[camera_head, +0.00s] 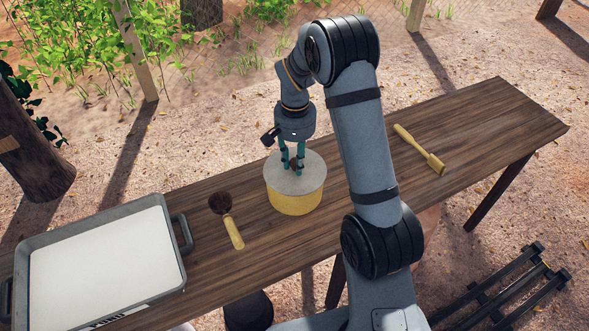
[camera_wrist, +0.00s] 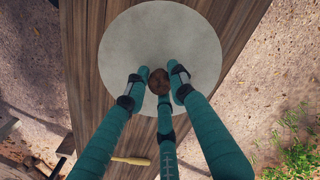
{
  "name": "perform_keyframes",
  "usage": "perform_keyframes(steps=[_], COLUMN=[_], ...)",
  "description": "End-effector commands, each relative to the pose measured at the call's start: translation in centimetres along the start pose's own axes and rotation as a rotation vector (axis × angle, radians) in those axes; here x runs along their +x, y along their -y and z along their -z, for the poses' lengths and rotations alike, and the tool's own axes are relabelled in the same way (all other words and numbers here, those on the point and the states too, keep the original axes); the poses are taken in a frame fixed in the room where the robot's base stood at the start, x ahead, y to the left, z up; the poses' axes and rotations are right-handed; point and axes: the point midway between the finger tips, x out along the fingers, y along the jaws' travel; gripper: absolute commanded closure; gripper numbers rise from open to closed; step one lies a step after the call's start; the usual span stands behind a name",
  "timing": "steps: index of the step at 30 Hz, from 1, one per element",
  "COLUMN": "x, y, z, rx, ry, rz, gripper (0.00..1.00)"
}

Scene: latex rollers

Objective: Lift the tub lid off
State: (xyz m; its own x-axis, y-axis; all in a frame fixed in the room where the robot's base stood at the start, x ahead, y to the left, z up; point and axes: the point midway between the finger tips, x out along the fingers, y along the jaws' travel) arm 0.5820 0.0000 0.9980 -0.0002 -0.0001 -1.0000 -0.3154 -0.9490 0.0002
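The tub (camera_head: 296,204) is a round yellow container standing upright on the wooden table. Its pale grey disc lid (camera_head: 312,174) lies flat on top; in the wrist view the lid (camera_wrist: 125,45) fills the upper middle. A small round brown knob (camera_wrist: 159,82) sits at the lid's centre. My gripper (camera_head: 293,170) points down over the lid, its three teal fingers around the knob. In the wrist view the fingertips of my gripper (camera_wrist: 158,86) stand close on several sides of the knob. I cannot tell whether they press on it. The knob is mostly hidden in the head view.
On the wooden table (camera_head: 470,125), a tool with a dark round head and yellow handle (camera_head: 233,231) lies left of the tub. A grey tray (camera_head: 180,262) with white contents stands further left. A yellow wooden tool (camera_head: 420,148) lies to the right, with bare table around it.

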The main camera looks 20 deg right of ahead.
Motion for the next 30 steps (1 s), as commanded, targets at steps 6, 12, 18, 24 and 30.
perform_keyframes(steps=[6, 12, 18, 24, 30], x=[0.0, 0.0, -0.3, -0.7, -1.1], y=[0.0, 0.0, 0.0, 0.0, 0.0], z=[0.0, 0.0, 0.0, 0.0, 0.0], rx=[0.000, 0.000, 0.000, 0.000, 0.000], ry=[0.000, -0.001, -0.001, -0.001, 0.000], rz=[0.000, 0.000, 0.000, 0.000, 0.000], gripper=[0.92, 1.00, 1.00, 1.00, 1.00])
